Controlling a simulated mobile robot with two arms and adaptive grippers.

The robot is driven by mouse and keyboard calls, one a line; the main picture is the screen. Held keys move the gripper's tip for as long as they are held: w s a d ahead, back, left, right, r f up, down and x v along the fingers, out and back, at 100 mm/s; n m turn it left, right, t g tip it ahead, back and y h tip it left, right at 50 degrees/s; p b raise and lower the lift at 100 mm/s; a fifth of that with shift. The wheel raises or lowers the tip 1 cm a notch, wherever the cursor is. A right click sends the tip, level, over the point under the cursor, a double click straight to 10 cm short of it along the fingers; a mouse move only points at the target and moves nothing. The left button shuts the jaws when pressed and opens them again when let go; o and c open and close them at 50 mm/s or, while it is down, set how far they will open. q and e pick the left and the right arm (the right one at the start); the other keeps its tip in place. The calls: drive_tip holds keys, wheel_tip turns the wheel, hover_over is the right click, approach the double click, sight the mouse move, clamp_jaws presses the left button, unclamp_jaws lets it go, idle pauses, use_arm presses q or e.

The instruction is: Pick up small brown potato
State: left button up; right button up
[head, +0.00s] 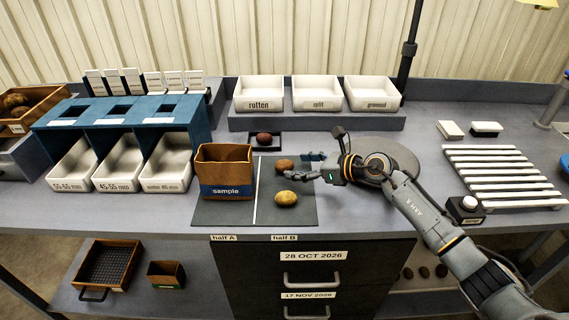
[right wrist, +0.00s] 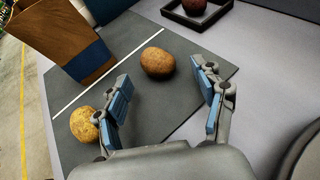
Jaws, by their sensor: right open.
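A small brown potato (head: 284,165) lies on the right half of the dark grey mat (head: 240,213). In the right wrist view the brown potato (right wrist: 157,62) sits ahead of the gap between my fingers. A yellower potato (head: 286,198) lies nearer the mat's front; in the right wrist view it (right wrist: 84,124) is just outside the left finger. My right gripper (head: 303,166) is open and empty, low over the mat's right side, its fingers pointing left toward the brown potato. My left gripper is not in view.
A wooden "sample" box (head: 225,170) stands on the mat's left half. A dark reddish potato (head: 264,138) sits in a small black tray behind the mat. White bins labelled rotten (head: 259,103), split and greened stand at the back. A slatted white rack (head: 500,178) is at right.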

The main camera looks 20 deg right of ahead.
sight(290, 165)
drive_tip(key=x, duration=0.3)
drive_tip(key=shift+s+a+r, duration=0.1)
drive_tip(key=shift+a+r, duration=0.05)
drive_tip(key=shift+r, duration=0.1)
drive_tip(key=shift+w+a+f, duration=0.2)
drive_tip(key=shift+w, duration=0.1)
drive_tip(key=c, duration=1.2)
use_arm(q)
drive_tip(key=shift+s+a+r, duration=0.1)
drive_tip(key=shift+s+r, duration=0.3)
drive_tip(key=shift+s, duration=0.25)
